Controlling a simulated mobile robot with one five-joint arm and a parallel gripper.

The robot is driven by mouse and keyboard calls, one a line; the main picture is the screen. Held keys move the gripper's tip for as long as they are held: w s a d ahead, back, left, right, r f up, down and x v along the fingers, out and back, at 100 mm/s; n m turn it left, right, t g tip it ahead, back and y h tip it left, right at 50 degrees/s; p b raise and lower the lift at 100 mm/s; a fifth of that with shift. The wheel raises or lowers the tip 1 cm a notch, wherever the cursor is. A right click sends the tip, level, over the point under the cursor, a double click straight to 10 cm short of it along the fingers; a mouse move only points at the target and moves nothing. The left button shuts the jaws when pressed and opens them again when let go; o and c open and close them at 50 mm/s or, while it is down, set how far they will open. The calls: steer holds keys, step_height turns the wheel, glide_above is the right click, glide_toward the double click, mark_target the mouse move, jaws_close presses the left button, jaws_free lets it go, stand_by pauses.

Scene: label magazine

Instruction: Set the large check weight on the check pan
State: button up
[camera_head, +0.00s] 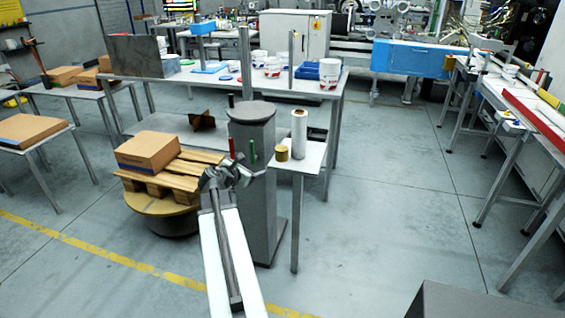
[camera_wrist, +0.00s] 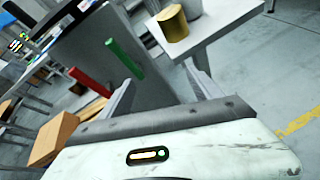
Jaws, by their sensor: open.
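The large check weight looks to be the brass-coloured cylinder (camera_head: 282,153) standing upright at the near left corner of a small white table. It also shows at the top of the wrist view (camera_wrist: 173,22). The check pan is probably the round grey top (camera_head: 252,109) of the grey pedestal, bare in the head view; I cannot be sure. My gripper (camera_head: 238,172) is in front of the pedestal, left of and apart from the brass cylinder. In the wrist view its fingers (camera_wrist: 162,88) are spread with nothing between them.
A white roll (camera_head: 299,134) stands beside the cylinder on the small table (camera_head: 300,160). Red (camera_wrist: 88,82) and green (camera_wrist: 124,58) bars stick out at the pedestal. A carton (camera_head: 147,151) on a pallet (camera_head: 172,172) stands left.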

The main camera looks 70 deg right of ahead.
mark_target(279, 156)
steer(key=s+d, duration=0.2)
steer(key=s+d+n, duration=0.1)
steer(key=s+d, duration=0.1)
steer(key=s+d+n+h+b, duration=0.1)
steer(key=s+d, duration=0.1)
steer(key=d, duration=0.1)
steer(key=shift+r+g, duration=0.35)
steer(key=shift+g, duration=0.05)
steer(key=x, duration=0.2)
steer(key=b+x, duration=0.1)
steer(key=x, duration=0.2)
steer(key=shift+d+r, duration=0.2)
steer(key=shift+d, duration=0.05)
steer(key=shift+a, duration=0.1)
steer(key=shift+r, duration=0.1)
jaws_close()
